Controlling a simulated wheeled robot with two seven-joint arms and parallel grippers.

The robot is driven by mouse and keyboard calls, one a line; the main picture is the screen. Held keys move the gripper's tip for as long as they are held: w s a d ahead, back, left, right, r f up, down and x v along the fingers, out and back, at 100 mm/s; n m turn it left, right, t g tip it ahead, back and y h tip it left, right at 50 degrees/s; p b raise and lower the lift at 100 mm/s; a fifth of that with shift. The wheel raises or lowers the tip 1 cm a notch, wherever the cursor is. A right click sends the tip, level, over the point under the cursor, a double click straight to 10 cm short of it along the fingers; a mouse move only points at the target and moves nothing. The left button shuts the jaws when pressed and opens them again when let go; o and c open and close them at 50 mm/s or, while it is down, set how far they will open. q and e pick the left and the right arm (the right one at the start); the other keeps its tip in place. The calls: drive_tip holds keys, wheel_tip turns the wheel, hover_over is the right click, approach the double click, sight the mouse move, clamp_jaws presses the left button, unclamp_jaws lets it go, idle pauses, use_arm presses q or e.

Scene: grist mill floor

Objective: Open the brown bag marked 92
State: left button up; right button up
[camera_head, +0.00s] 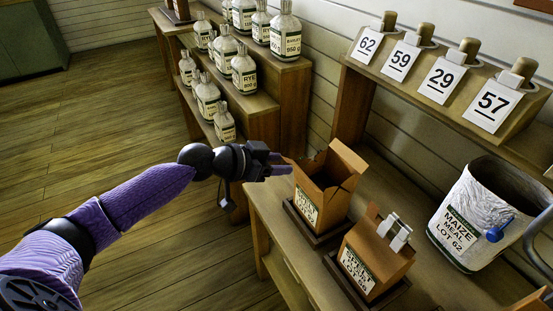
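A brown bag (325,187) with its top flaps standing open is on a dark base on the bench, in the middle of the view. The number on its label is too small to read. A second brown bag (378,252) stands in front and to its right, its top folded shut with pale clips (394,231) on it. Its label number is not clear either. My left gripper (284,163) is just left of the open bag's upper flap, fingers parted and nothing seen between them. I cannot tell whether it touches the flap. My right gripper is not in view.
A pale sack (463,215) marked maize meal lot 62 stands at right with a blue part on its front. Number cards 62, 59, 29 and 57 (492,104) hang on a raised shelf behind. Labelled bottles (244,70) fill stepped shelves at back. Wooden floor (110,120) is clear at left.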

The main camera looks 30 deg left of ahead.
use_arm(q)
drive_tip(key=shift+o, duration=1.2)
drive_tip(key=shift+r, duration=0.2)
drive_tip(key=shift+a+r, duration=0.1)
drive_tip(key=p+v, duration=0.3)
drive_tip(key=v, duration=0.6)
drive_tip(key=shift+s+a+r, duration=0.1)
drive_tip(key=shift+s+a, duration=0.1)
drive_tip(key=shift+s, duration=0.1)
